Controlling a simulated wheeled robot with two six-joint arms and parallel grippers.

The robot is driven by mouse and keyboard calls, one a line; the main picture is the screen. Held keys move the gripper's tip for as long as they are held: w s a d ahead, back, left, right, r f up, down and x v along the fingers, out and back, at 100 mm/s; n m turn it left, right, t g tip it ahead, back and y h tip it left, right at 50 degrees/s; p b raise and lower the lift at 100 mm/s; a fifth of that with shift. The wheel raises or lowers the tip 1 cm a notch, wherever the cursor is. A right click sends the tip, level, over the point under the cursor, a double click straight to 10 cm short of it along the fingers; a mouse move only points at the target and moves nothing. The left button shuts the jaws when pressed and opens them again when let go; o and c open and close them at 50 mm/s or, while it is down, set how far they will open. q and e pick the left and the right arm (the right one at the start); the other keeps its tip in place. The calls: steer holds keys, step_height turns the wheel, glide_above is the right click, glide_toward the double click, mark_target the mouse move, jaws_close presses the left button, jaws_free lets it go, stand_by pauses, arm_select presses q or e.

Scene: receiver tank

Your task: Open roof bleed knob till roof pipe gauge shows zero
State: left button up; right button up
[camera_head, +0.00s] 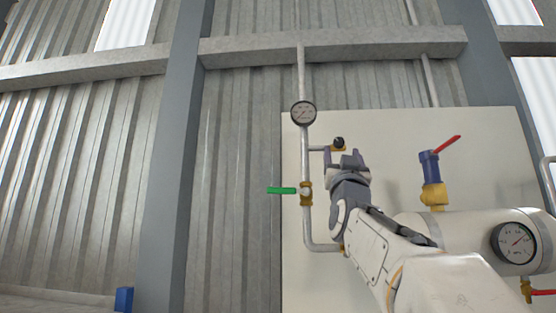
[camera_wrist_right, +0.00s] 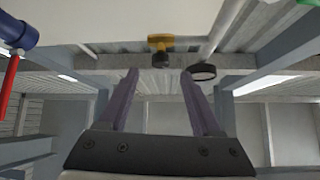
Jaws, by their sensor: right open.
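The roof bleed knob (camera_head: 338,142) is a small black knob on a brass fitting, on a short branch of the grey roof pipe. In the right wrist view the knob (camera_wrist_right: 160,60) lies ahead, between the lines of the two fingertips. The round roof pipe gauge (camera_head: 303,113) sits on the pipe, up and left of the knob; its needle is too small to read surely. My right gripper (camera_head: 343,156) is open and empty, its fingers just below the knob in the head view; I see no clear contact. My left gripper is out of view.
A green-handled brass valve (camera_head: 306,193) is on the same pipe, lower left. At right, a white tank (camera_head: 450,228) carries a larger gauge (camera_head: 515,243) and a blue-and-brass valve with a red lever (camera_head: 430,166). A pale panel (camera_head: 400,130) stands behind.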

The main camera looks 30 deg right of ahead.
mark_target(339, 144)
steer(key=p+x, duration=0.4)
steer(key=x, duration=0.2)
steer(key=shift+s+r, duration=0.1)
steer(key=shift+s, duration=0.05)
steer(key=shift+w+d+r+p, duration=0.2)
steer(key=shift+w+r+p, duration=0.05)
steer(key=shift+w+p, duration=0.15)
jaws_close()
